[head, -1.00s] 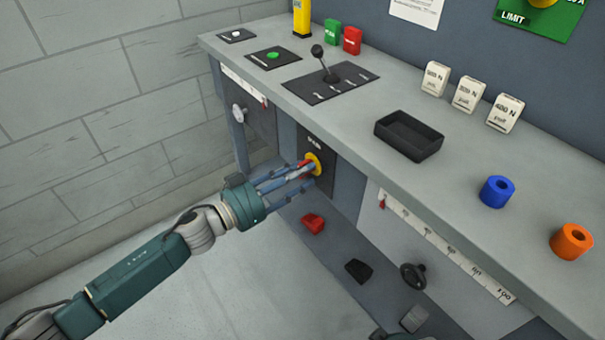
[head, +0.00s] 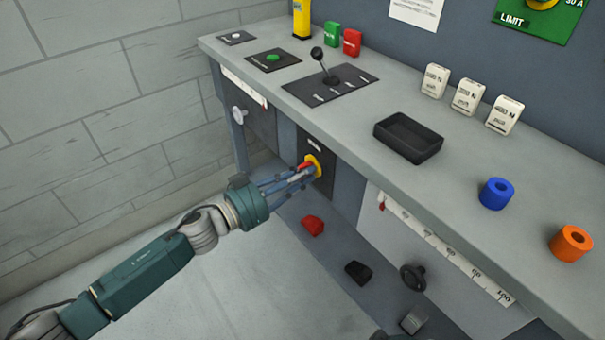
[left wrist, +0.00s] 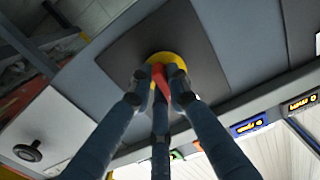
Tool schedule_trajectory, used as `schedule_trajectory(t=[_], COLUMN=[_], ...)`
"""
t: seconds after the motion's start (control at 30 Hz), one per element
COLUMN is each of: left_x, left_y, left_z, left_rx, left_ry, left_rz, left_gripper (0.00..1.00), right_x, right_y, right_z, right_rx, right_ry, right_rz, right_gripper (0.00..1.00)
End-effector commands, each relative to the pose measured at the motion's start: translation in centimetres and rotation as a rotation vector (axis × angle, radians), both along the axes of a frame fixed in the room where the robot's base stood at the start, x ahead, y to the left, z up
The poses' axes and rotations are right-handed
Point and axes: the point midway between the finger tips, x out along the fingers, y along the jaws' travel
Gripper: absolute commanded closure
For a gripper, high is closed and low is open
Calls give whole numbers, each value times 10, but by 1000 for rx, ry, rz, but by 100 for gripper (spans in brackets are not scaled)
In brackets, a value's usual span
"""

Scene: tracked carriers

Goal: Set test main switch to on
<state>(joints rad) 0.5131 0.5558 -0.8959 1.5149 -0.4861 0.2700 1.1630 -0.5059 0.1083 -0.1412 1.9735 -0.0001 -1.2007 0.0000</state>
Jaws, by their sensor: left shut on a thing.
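The main switch is a red handle (head: 303,166) on a yellow round base (head: 315,163), set in a dark plate (head: 316,146) on the bench front. My left gripper (head: 298,174) reaches it from the left and is shut on the red handle. In the left wrist view the red handle (left wrist: 159,76) sits between the fingertips of my left gripper (left wrist: 161,84), in front of the yellow base (left wrist: 169,58). The fingers hide part of the handle. The plate's lettering is too small to read.
The bench top (head: 330,120) overhangs the switch and carries a black lever (head: 323,70), a black tray (head: 409,137) and several weights. Below are a red pedal (head: 313,225), a black pedal (head: 358,271) and a handwheel (head: 413,277). The floor at left is clear.

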Motion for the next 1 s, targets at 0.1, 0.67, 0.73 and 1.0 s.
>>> schedule_trajectory(t=[0.1, 0.67, 0.73, 1.0], left_x=[0, 3, 3, 4], left_y=[0, 2, 2, 3], left_z=[1, -1, -1, -2], left_rx=[36, 330, 369, 520], left_ry=[-49, -455, -508, -716], left_rz=[1, 0, 0, 1], left_gripper=[100, 100, 100, 100], right_x=[-5, -18, -19, -19], right_y=[-2, -2, -2, -2], right_z=[-17, -61, -63, -65], right_rx=[-5, -5, -5, -5], right_ry=[19, 41, 41, 40], right_rz=[3, 7, 7, 7], right_gripper=[60, 60, 60, 60])
